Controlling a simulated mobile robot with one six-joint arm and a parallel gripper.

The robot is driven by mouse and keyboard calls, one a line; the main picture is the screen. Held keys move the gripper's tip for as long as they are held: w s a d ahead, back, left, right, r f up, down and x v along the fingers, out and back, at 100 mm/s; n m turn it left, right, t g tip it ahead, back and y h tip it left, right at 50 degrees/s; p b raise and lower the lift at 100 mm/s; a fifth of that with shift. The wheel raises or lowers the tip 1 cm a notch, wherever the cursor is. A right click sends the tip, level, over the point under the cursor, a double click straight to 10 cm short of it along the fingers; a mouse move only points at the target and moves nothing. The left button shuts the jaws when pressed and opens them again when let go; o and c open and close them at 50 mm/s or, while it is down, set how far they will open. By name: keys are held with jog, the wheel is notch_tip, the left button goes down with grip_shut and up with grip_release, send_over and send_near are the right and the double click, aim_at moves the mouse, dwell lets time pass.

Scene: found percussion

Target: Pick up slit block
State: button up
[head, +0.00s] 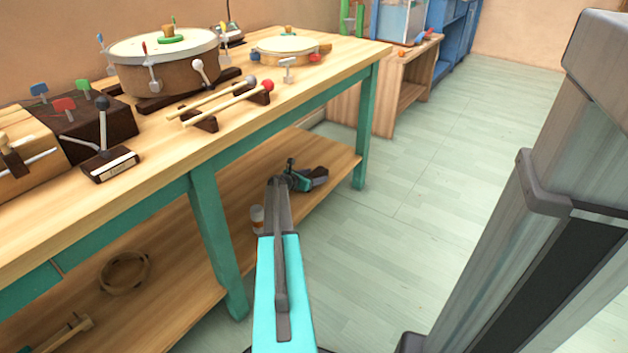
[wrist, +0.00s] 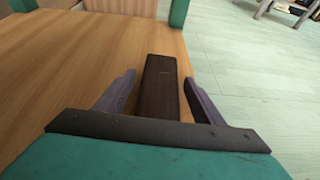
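The slit block, seen as a dark brown oblong block (wrist: 161,92) with a faint thin line on top, lies on the pale wooden lower shelf (wrist: 75,75). My gripper (wrist: 160,98) is open, with one finger on each side of the block in the wrist view. A gap shows between the block and each finger. The block's near end is hidden behind the gripper body. In the head view, my gripper (head: 312,178) is over the far right part of the lower shelf, with the dark block (head: 319,173) at its tip, small and partly covered.
The tabletop (head: 240,135) above carries a large drum (head: 165,72), a small drum (head: 288,48) and mallets. Green table legs (head: 212,235) stand beside the arm. The floor to the right is open.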

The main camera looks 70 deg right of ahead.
aim_at(314, 175)
jog(key=c, duration=1.1)
jog(key=shift+r, duration=0.1)
notch_tip(314, 175, up, 10)
jog(key=p, duration=0.4)
